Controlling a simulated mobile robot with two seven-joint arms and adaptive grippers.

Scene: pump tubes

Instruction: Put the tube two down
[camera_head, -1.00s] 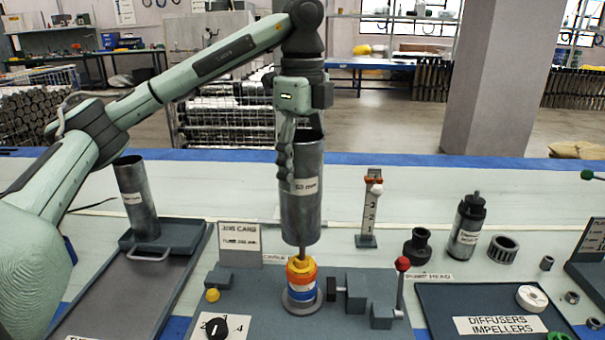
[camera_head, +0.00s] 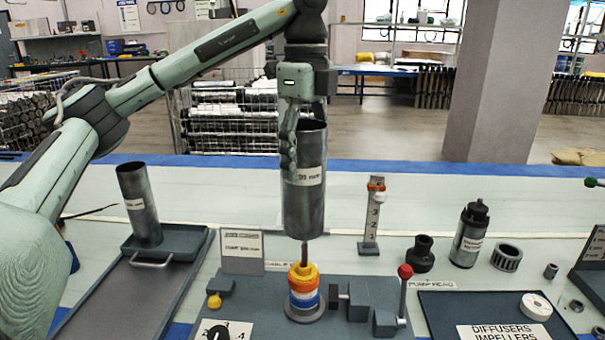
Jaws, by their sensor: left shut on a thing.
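My left gripper (camera_head: 292,130) is shut on the upper rim of a grey metal tube (camera_head: 304,212) with a white label, whose figures are hard to read. The tube hangs upright over the pump stack (camera_head: 304,285), which has yellow, orange, white and blue rings. A thin shaft (camera_head: 304,253) shows between the tube's lower end and the stack; whether its tip is inside the tube is hidden. Another labelled grey tube (camera_head: 134,185) stands slightly tilted in a dark holder (camera_head: 180,242) at the left. Which tube is number two cannot be told. My right gripper is not in view.
A numbered post (camera_head: 370,225), a dark bottle-like pump part (camera_head: 470,238) and a black fitting (camera_head: 420,258) stand at the right. A red-knobbed lever (camera_head: 405,290) rises beside the stack. A sign plate (camera_head: 242,250) stands behind it. The pale bench's far side is mostly clear.

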